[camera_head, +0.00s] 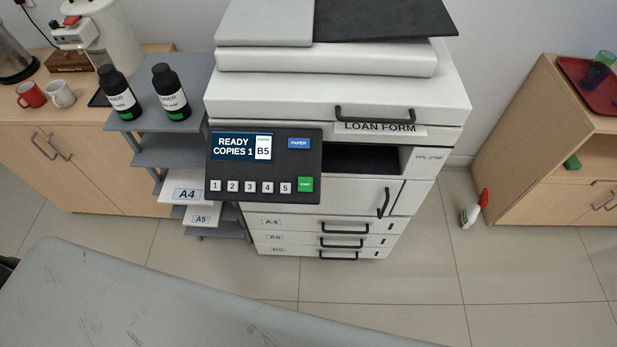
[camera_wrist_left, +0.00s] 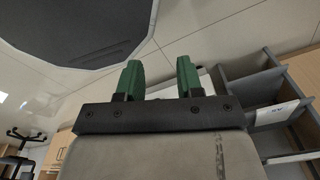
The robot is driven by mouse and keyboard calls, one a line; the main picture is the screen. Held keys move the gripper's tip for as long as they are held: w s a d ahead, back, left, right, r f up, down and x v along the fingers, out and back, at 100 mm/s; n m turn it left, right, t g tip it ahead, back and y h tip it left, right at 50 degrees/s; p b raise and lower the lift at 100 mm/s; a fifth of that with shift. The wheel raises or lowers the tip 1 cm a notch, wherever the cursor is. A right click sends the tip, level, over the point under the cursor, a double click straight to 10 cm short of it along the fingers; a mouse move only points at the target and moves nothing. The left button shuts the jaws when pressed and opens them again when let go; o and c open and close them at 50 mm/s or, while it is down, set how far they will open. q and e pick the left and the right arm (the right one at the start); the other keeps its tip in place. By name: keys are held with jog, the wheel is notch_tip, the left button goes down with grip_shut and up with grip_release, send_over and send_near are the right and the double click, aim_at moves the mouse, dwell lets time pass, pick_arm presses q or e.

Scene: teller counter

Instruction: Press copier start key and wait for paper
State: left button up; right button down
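The white copier (camera_head: 330,87) stands at the centre of the head view. Its dark control panel (camera_head: 230,172) shows "READY COPIES 1" and paper "B5" on the display (camera_head: 233,147). The green start key (camera_head: 305,185) is at the panel's lower right, beside number keys 1 to 5. The dark output slot (camera_head: 370,160) shows no paper inside. A strip labelled "LOAN FORM" (camera_head: 380,129) is on the front above the slot. My left gripper (camera_wrist_left: 158,78) shows in the left wrist view, its two green fingers apart with nothing between them. My right gripper is in neither view.
A grey shelf rack (camera_head: 155,122) left of the copier holds two dark toner bottles, with A4 and A5 paper below. A wooden cabinet (camera_head: 560,130) with a red tray is at the right. A spray bottle (camera_head: 473,210) stands on the floor, which is otherwise clear there.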

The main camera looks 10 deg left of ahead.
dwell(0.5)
pick_arm(q)
grip_shut()
dwell(1.5)
